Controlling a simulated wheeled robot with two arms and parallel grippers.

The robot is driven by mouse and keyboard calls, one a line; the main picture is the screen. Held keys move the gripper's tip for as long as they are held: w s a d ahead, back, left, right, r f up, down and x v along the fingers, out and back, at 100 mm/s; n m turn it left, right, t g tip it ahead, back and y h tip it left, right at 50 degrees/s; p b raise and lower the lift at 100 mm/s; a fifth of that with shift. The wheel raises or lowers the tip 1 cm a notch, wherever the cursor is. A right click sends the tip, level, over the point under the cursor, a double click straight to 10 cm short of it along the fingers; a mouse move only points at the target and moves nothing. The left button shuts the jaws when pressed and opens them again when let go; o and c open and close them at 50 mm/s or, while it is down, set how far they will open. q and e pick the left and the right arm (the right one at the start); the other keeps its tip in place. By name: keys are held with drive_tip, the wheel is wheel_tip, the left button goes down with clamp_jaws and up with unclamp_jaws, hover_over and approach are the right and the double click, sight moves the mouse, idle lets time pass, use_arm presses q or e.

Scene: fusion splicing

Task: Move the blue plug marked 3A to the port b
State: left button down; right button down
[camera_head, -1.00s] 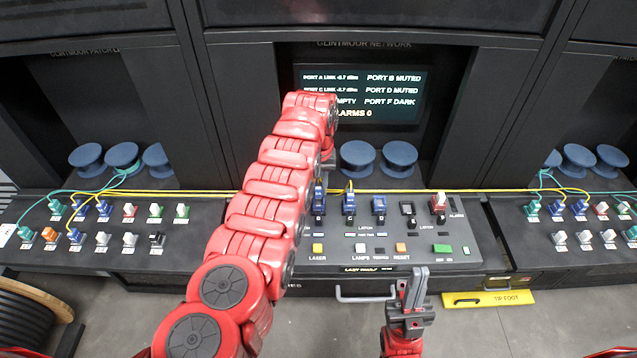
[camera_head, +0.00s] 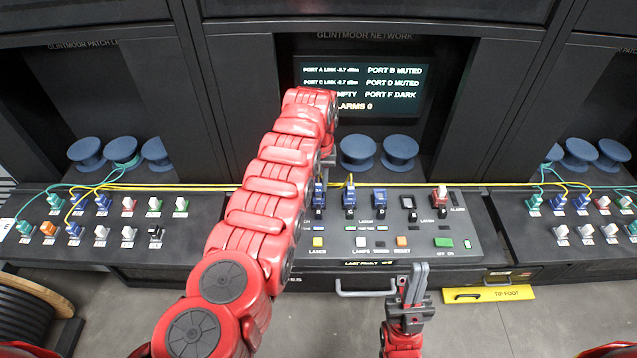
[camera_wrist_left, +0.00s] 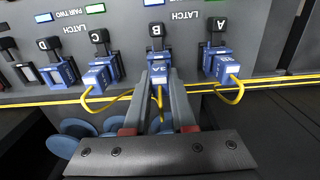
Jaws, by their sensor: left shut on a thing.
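The blue plug marked 3A (camera_wrist_left: 159,72) is at the port b position in the left wrist view, behind the black latch lever marked B (camera_wrist_left: 156,38). A yellow cable trails from it. My left gripper (camera_wrist_left: 162,82) is shut on it, one grey finger on each side. I cannot tell whether the plug is fully seated. In the head view my left arm hides most of this gripper; part of its wrist (camera_head: 327,160) shows. My right gripper (camera_head: 413,285) points up in front of the console, away from the plugs; its finger gap is unclear.
A blue plug with a yellow cable (camera_wrist_left: 223,66) is at port A, and another (camera_wrist_left: 100,76) at port C. The screen (camera_head: 360,88) reads PORT B MUTED and ALARMS 0. Blue spools (camera_head: 357,152) stand behind the console.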

use_arm(q)
drive_tip(key=shift+f+b, duration=0.5)
drive_tip(key=shift+f, duration=0.15)
drive_tip(key=c, duration=0.7)
unclamp_jaws()
drive_tip(key=shift+o, duration=0.2)
wheel_tip(320, 180, up, 8)
drive_tip(key=b, duration=0.3)
drive_tip(key=shift+r, duration=0.25)
wheel_tip(320, 180, up, 9)
drive_tip(key=p, duration=0.7)
drive_tip(key=shift+f, duration=0.1)
